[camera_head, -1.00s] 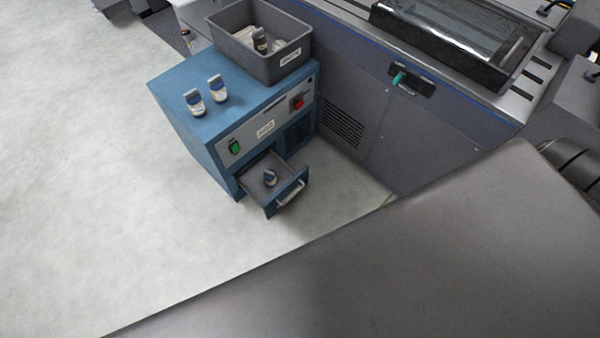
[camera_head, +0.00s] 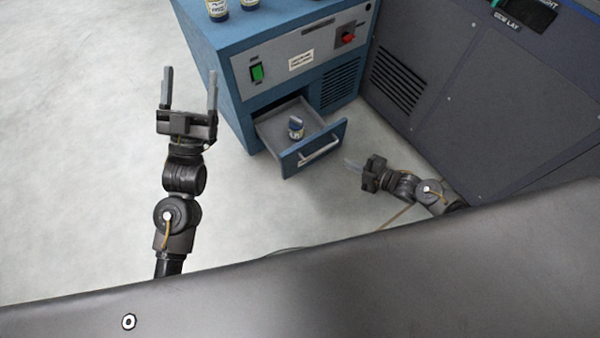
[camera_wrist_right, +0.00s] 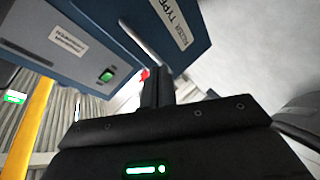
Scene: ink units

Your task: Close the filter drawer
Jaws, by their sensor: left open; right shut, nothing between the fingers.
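The filter drawer (camera_head: 328,154) is pulled out of the lower front of a blue cabinet (camera_head: 238,72). It has a blue front with a pale bar handle (camera_head: 320,151), and a small jar (camera_head: 296,128) with a blue and white label is inside. My left gripper (camera_head: 189,92) is open and empty, left of the cabinet and apart from it. My right gripper (camera_head: 347,163) is shut and empty, just right of the drawer front. In the right wrist view its shut fingers (camera_wrist_right: 157,75) point toward the drawer front (camera_wrist_right: 170,22); I cannot tell whether they touch.
The cabinet front has a green switch (camera_head: 257,72) and a red knob (camera_head: 348,37). Jars (camera_head: 217,8) stand on top. A large grey machine (camera_head: 440,90) stands close at the right. Pale floor (camera_head: 90,130) is clear at the left.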

